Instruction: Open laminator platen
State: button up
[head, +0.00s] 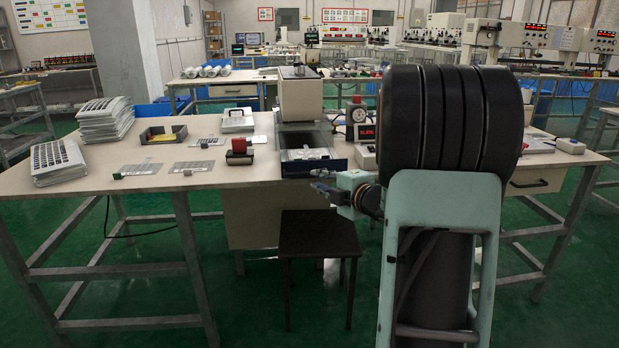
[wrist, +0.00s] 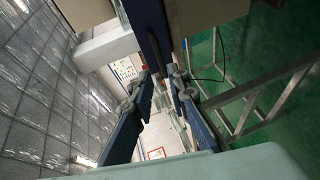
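The laminator is a beige machine (head: 300,98) with a dark blue base (head: 297,168) at the table's front edge. A pale sheet or plate lies on its low front bed (head: 308,154). I cannot tell clearly which part is the platen. My gripper (head: 322,187) is just in front of and below the base's front right part, apparently apart from it. In the wrist view my gripper (wrist: 162,84) has its two blue fingers spread, with nothing between them. The laminator's blue front (wrist: 150,32) lies beyond the fingertips, and a dark curved bar runs beside it.
The table (head: 85,185) carries paper stacks (head: 104,117), films, a red-and-black stamp (head: 239,152) and a red-digit display (head: 365,133) near my arm. A dark stool (head: 318,232) stands below the laminator. My arm hides part of the table's right side.

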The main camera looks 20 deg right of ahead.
jog(key=v, duration=0.3)
jog(key=shift+s, duration=0.4)
jog(key=shift+r, duration=0.15)
